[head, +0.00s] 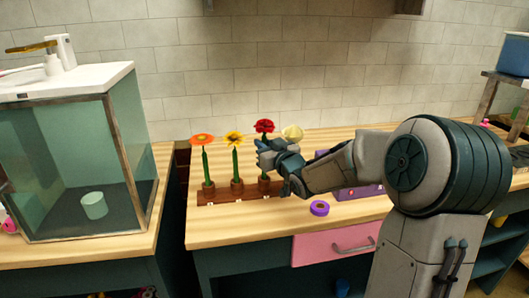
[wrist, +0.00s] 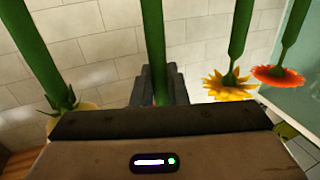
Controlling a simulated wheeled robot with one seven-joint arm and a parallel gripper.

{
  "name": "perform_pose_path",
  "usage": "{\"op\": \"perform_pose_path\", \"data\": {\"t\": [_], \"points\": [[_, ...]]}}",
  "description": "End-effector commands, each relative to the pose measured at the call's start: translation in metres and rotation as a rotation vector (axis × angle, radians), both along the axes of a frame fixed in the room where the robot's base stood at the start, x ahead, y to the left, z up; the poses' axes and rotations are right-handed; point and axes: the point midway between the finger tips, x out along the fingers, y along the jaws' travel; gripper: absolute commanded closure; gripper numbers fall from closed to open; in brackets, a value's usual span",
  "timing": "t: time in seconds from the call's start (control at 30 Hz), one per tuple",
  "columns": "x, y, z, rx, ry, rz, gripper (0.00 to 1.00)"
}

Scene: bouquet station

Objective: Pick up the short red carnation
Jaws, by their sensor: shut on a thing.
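The red carnation (head: 264,126) is upright at the wooden rack (head: 225,198), third flower from the left. My gripper (head: 268,148) is shut on its stem just below the bloom. In the wrist view, the middle green stem (wrist: 153,40) runs down between my fingers (wrist: 158,85); the bloom is mostly hidden behind my gripper's body. My gripper hides part of the stem in the head view, so I cannot tell whether its foot is still in its holder.
An orange flower (head: 202,139) and a yellow flower (head: 234,138) stand left of the carnation, a cream flower (head: 292,132) close right. A purple tape roll (head: 319,208) lies in front. A glass tank (head: 70,160) stands left. The counter's front left is clear.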

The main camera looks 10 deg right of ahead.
Motion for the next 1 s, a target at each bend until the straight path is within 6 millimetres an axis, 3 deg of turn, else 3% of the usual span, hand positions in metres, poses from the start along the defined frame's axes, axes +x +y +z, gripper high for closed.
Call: {"op": "perform_pose_path", "data": {"t": [0.03,0.5,1.0], "points": [[0.000,0.000,0.015,-0.004,-0.005,-0.002,1.00],[0.000,0.000,0.115,-0.002,-0.004,-0.001,1.00],[0.000,0.000,0.163,0.000,0.000,0.000,1.00]]}}
